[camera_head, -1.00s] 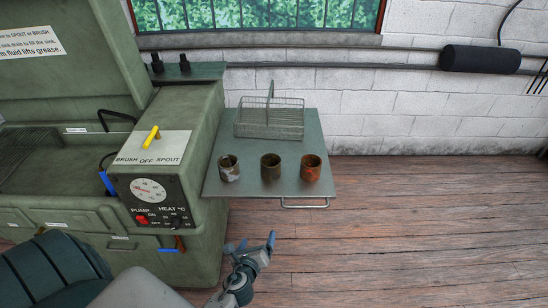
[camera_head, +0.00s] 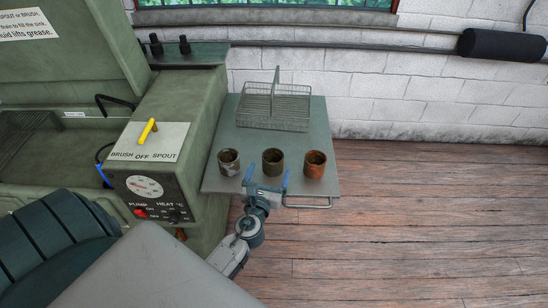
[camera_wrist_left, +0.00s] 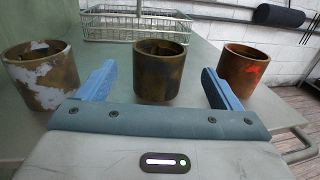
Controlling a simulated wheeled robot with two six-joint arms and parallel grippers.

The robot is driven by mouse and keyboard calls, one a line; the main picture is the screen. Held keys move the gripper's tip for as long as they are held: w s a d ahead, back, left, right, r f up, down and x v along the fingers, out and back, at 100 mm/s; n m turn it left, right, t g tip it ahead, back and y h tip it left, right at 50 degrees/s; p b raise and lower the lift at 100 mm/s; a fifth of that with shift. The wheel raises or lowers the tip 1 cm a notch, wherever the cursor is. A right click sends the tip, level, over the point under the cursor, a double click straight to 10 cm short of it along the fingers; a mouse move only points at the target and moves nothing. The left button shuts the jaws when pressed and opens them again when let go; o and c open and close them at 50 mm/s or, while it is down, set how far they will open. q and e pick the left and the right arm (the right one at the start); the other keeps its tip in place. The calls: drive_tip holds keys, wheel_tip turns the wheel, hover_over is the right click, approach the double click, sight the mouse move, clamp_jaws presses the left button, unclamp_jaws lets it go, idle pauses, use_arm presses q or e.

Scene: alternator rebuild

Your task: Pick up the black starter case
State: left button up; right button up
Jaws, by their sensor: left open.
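Three open-topped cylindrical cases stand in a row on a green side shelf. The middle case (camera_head: 273,162) is the dark, blackish one with brown grime; it also shows in the left wrist view (camera_wrist_left: 160,75). The left case (camera_head: 229,163) has whitish patches, and the right case (camera_head: 315,164) is rusty with red-orange marks. My left gripper (camera_head: 268,172) is open and empty, its blue fingers pointing at the middle case. In the left wrist view the fingertips (camera_wrist_left: 158,68) lie to either side of that case, with a gap at each side. My right gripper is not in view.
A wire basket (camera_head: 274,108) stands behind the cases on the shelf (camera_head: 218,182). A bar handle (camera_head: 308,205) runs along the shelf's front. A green parts washer (camera_head: 185,110) is at the left. The wood floor at the right is clear.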

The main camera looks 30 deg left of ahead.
sight(275, 153)
use_arm(q)
drive_tip(key=x, duration=0.2)
drive_tip(key=shift+w+a+r, duration=0.1)
drive_tip(key=shift+w+r, duration=0.05)
drive_tip(key=shift+w, duration=0.15)
drive_tip(key=p+x, duration=0.1)
drive_tip(key=x, duration=0.3)
drive_tip(key=shift+w+a+p, duration=0.1)
drive_tip(key=shift+w+p, duration=0.1)
drive_tip(key=shift+p, duration=0.1)
drive_tip(key=shift+w+a+f, duration=0.15)
drive_tip(key=shift+w+f, duration=0.05)
drive_tip(key=shift+w, duration=0.25)
drive_tip(key=shift+s, duration=0.1)
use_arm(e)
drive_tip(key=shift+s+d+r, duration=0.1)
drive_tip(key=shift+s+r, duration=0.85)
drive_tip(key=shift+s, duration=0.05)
use_arm(q)
drive_tip(key=c, duration=0.7)
drive_tip(key=shift+r, duration=0.1)
drive_tip(key=c, duration=0.9)
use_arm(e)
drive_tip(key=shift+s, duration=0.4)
